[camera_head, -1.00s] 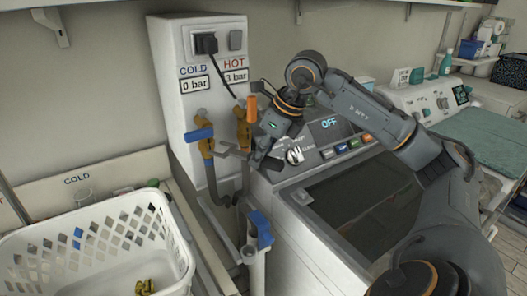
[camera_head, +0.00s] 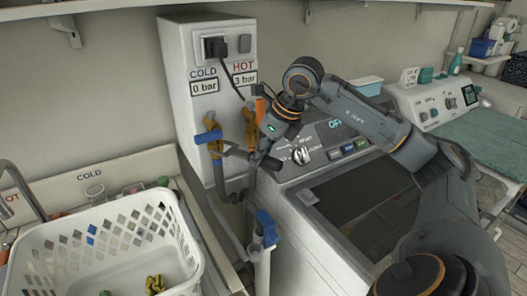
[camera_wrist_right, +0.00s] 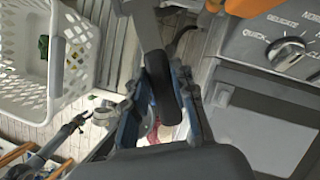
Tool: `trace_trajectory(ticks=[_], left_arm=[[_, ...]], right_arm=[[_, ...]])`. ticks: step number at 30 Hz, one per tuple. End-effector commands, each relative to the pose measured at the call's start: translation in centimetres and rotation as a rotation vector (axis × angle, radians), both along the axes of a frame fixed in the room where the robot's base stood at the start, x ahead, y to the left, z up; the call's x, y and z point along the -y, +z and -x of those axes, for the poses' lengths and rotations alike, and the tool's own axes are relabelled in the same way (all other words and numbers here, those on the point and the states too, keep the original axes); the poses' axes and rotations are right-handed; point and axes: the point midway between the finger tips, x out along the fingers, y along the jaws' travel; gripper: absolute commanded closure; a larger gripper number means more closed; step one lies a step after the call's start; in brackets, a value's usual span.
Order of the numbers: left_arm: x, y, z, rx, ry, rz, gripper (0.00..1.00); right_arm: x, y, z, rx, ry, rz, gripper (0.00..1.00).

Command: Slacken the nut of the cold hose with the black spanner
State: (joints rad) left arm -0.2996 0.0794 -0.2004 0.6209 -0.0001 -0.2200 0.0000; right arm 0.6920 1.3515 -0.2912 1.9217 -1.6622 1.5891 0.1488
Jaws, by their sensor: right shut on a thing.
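The cold tap has a blue lever (camera_head: 208,137) and a brass body (camera_head: 212,123) under the COLD label in the head view. A grey hose (camera_head: 219,178) hangs below it; its nut is too small to make out clearly. My right gripper (camera_head: 259,164) is beside the taps, shut on the dark spanner (camera_head: 233,150), whose head points left towards the cold tap's lower end. I cannot tell whether it sits around the nut. In the right wrist view the spanner's handle (camera_wrist_right: 146,28) runs between my blue-edged fingers. A part like my left gripper (camera_wrist_right: 78,123) shows small at lower left there.
The hot tap's orange lever (camera_head: 260,109) is close to my right wrist. Gauges read 0 bar cold (camera_head: 204,87) and 3 bar hot (camera_head: 243,79). A white basket (camera_head: 45,238) stands left. A washing machine (camera_head: 291,237) is under my right arm.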

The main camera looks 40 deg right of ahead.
Motion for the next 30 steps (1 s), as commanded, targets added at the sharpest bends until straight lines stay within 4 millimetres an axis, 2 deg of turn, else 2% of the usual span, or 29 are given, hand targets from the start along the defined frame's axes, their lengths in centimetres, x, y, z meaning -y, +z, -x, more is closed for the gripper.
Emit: trace_trajectory(ticks=[25,30], left_arm=[[0.0,2.3,0.0,-0.001,0.001,0.000,0.60],[0.0,2.7,0.0,-0.001,0.001,0.000,0.60]], right_arm=[[-0.5,0.1,-1.8,0.002,-0.001,0.000,1.00],[-1.3,0.2,-1.6,0.001,-0.051,0.001,1.00]])
